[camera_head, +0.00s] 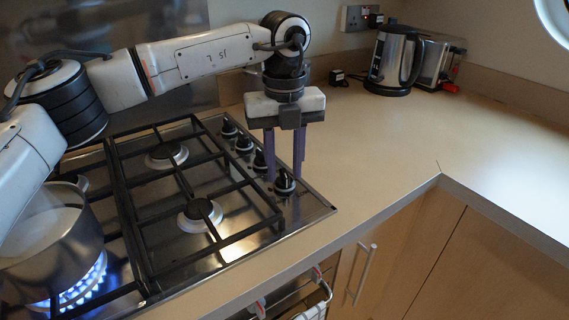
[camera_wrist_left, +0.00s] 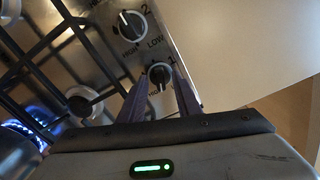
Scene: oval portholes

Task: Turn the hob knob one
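The hob knob one (camera_head: 284,183) is the black knob nearest the front edge of the steel hob. In the left wrist view this knob (camera_wrist_left: 160,75) has a silver pointer, and a "1" is printed beside it. My left gripper (camera_head: 285,170) points down over it, its two purple fingers apart. In the left wrist view the fingertips (camera_wrist_left: 158,82) reach to either side of the knob; I cannot tell whether they touch it. My right gripper is out of view.
Knob two (camera_wrist_left: 132,25) and other knobs (camera_head: 244,143) line the hob's right side. A pot (camera_head: 70,270) stands over a lit blue flame (camera_head: 85,290) at left. A kettle (camera_head: 394,62) and toaster (camera_head: 437,62) stand at the back. The right counter (camera_head: 380,140) is clear.

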